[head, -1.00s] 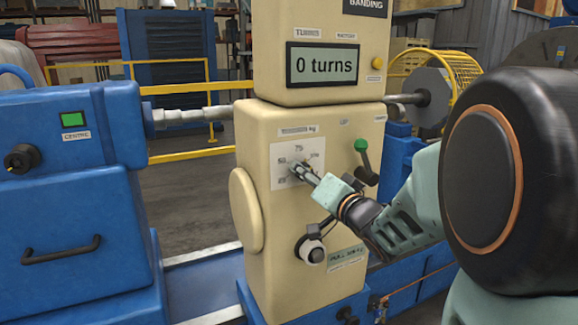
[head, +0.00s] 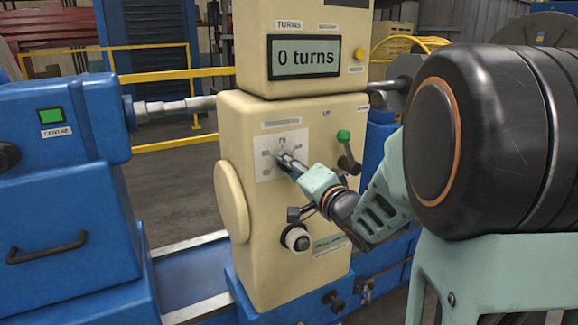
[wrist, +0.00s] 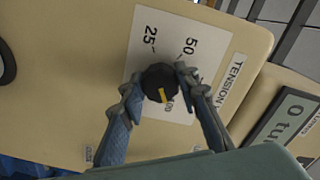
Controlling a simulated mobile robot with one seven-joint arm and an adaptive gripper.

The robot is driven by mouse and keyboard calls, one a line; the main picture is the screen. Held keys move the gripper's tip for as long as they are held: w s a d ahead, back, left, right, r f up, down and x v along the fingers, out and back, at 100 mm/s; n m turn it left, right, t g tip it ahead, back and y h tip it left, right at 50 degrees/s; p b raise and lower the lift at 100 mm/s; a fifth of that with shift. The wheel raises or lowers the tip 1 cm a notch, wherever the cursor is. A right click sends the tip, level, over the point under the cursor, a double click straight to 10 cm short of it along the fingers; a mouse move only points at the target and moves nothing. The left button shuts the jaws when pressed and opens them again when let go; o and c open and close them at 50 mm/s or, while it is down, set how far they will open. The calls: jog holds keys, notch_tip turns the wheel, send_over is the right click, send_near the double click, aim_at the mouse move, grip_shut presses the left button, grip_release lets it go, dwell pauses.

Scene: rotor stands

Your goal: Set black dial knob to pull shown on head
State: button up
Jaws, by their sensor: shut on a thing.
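The black dial knob (wrist: 160,82) sits on a white scale plate (wrist: 140,50) on the cream stand. Its yellow mark points down in the wrist view, away from the printed 25 and 50. A further label beside the mark is partly hidden. My gripper (wrist: 157,88) is shut on the knob, one finger on each side. In the head view my gripper (head: 285,160) is at the scale plate (head: 267,168), and its fingers mostly hide the knob. A pull label (head: 329,243) low on the stand is too small to read. The display (head: 304,57) above reads "0 turns".
A green-tipped lever (head: 346,150) stands close to the right of my gripper. A round white-and-black control (head: 297,238) is below it. A cream disc (head: 231,200) sticks out on the stand's left. A blue machine (head: 60,200) stands left.

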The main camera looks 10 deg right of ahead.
jog(key=o, duration=1.2)
jog(key=shift+c, duration=0.2)
jog(key=v, duration=0.7)
jog(key=shift+s, duration=0.2)
